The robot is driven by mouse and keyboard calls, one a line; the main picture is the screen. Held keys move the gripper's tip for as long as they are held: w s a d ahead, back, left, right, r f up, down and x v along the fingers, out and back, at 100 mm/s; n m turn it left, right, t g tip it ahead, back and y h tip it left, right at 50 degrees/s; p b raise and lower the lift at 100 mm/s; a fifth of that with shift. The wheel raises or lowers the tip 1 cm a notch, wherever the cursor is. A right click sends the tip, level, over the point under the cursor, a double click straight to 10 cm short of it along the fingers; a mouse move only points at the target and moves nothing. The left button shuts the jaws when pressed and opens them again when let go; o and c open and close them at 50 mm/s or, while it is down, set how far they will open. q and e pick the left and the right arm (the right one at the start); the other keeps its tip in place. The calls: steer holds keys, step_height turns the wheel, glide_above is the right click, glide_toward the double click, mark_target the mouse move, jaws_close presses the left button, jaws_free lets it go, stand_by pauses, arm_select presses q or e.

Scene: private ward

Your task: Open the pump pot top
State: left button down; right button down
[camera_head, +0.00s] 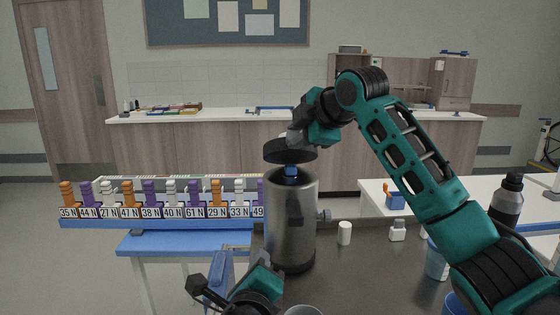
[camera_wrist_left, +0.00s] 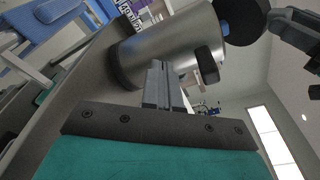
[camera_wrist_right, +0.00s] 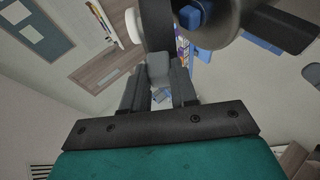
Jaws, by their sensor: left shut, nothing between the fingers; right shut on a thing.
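The pump pot (camera_head: 290,225) is a tall steel cylinder standing upright on the dark counter. Its round black top (camera_head: 290,153) is above the body with a visible gap, and a blue part (camera_head: 291,172) shows between them. My right gripper (camera_head: 294,137) is shut on the top from above; in the right wrist view the fingers (camera_wrist_right: 159,88) close on a grey block on the black top (camera_wrist_right: 158,25). My left gripper (camera_head: 217,272) is shut and empty, low at the pot's left; in the left wrist view its fingers (camera_wrist_left: 160,85) appear close to the steel body (camera_wrist_left: 170,45).
A dark bottle (camera_head: 507,200) stands further right. A rack of numbered clips (camera_head: 150,222) is at the left on a blue table.

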arm_select(q)
steer(key=d+r+m+t+y, duration=0.1)
steer(key=d+r+m+t, duration=0.25)
steer(key=r+m, duration=0.6)
glide_toward(279, 150)
steer(key=w+f, duration=0.2)
steer(key=w, duration=0.2)
steer(key=r, duration=0.1)
steer(key=w+r, duration=0.1)
steer(key=shift+w+d+r+g+y, duration=0.25)
steer(key=shift+w+y, duration=0.05)
steer(key=shift+y, duration=0.1)
steer(key=shift+w+r, duration=0.25)
steer(key=shift+r, duration=0.1)
steer(key=shift+w+r, duration=0.2)
steer(key=shift+r, duration=0.15)
steer(key=shift+f, duration=0.1)
arm_select(e)
steer(key=c, duration=0.9)
jaws_free()
